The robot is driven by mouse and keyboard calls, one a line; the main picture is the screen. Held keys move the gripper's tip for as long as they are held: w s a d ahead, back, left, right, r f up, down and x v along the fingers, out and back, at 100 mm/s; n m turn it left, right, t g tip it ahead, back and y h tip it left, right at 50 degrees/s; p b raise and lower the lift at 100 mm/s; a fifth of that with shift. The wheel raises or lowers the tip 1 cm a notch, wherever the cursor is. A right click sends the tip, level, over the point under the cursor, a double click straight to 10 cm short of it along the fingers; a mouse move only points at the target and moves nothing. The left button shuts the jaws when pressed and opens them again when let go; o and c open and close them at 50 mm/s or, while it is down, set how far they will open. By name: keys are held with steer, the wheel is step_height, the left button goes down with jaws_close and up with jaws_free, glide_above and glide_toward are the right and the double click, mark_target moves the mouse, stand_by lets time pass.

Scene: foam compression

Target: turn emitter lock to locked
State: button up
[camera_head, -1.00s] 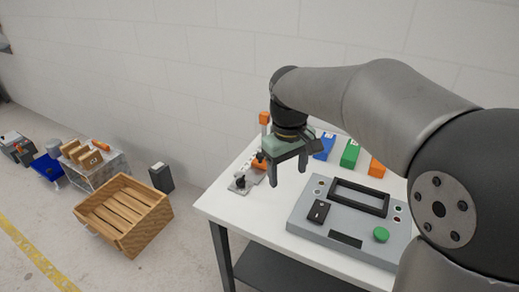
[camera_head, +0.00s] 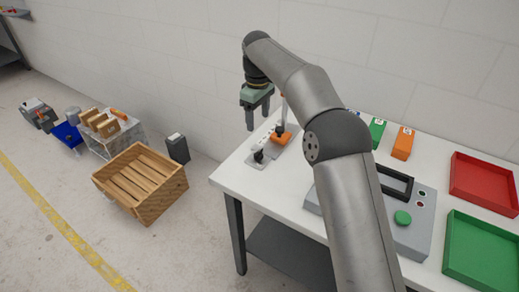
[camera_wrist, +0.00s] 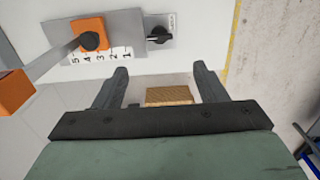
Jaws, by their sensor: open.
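A black rotary knob (camera_head: 258,156) on a small grey plate (camera_head: 254,164) sits near the table's left corner; it looks like the emitter lock. In the wrist view the knob (camera_wrist: 158,36) is at top centre, its narrow handle pointing left. A tiny label (camera_wrist: 172,20) on its plate is too small to read. My gripper (camera_head: 258,122) is open and empty, above the table's left end. In the wrist view my gripper (camera_wrist: 160,70) has its fingers spread wide below the knob, not touching it.
Beside the knob, an orange slider block (camera_wrist: 88,34) with a lever sits on a grey plate (camera_wrist: 128,35) numbered 1 to 5. A grey control box (camera_head: 420,215), red tray (camera_head: 485,180) and green tray (camera_head: 480,250) stand right. A wooden crate (camera_head: 140,180) is on the floor.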

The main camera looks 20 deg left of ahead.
mark_target(258, 152)
step_height(258, 152, down, 13)
steer(key=shift+r, duration=0.1)
stand_by(0.3)
steer(key=c, duration=1)
